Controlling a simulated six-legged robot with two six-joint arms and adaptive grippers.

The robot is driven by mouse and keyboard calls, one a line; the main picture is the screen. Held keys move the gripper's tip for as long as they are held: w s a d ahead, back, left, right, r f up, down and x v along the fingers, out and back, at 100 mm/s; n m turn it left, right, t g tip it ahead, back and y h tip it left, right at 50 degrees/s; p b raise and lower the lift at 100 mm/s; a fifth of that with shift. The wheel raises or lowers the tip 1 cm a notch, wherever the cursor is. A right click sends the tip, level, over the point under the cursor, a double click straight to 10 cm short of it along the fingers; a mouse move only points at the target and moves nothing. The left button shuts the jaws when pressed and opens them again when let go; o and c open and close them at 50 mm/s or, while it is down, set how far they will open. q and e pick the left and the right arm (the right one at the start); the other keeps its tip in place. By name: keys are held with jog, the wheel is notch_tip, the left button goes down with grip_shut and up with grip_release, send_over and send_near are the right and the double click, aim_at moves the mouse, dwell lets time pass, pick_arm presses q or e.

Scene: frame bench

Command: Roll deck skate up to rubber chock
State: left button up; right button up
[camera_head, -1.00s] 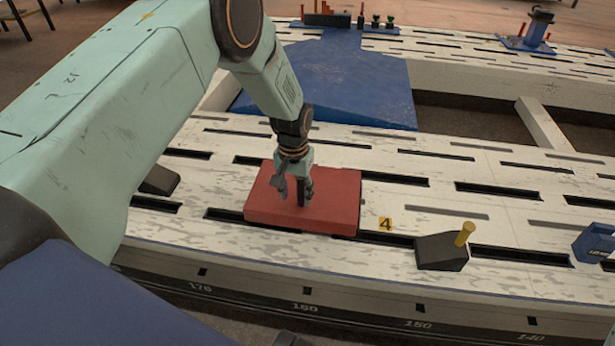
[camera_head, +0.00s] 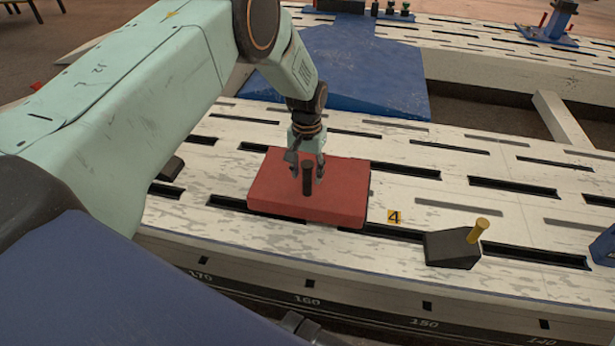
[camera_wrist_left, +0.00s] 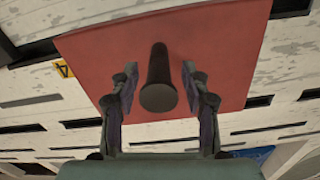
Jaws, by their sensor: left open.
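The deck skate (camera_head: 310,205) is a flat red block with an upright black post (camera_head: 308,178), resting on the slotted pale bench. My left gripper (camera_head: 306,168) is over the skate, pointing down at the post. In the left wrist view the open fingers (camera_wrist_left: 160,85) stand either side of the black post (camera_wrist_left: 158,75), with gaps showing. The rubber chock (camera_head: 452,249) is a black wedge with a yellow peg, right of the skate and nearer the bench's front edge. A stretch of bench separates them. My right gripper is not seen.
A yellow tag marked 4 (camera_head: 394,217) lies between skate and chock. Long slots run along the bench. Another dark block (camera_head: 171,168) sits left of the skate. A blue sloped panel (camera_head: 360,75) lies behind. A blue fixture (camera_head: 604,245) is at the right edge.

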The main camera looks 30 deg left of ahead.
pick_arm(q)
jog(key=shift+f, duration=0.55)
grip_shut()
dwell(0.4)
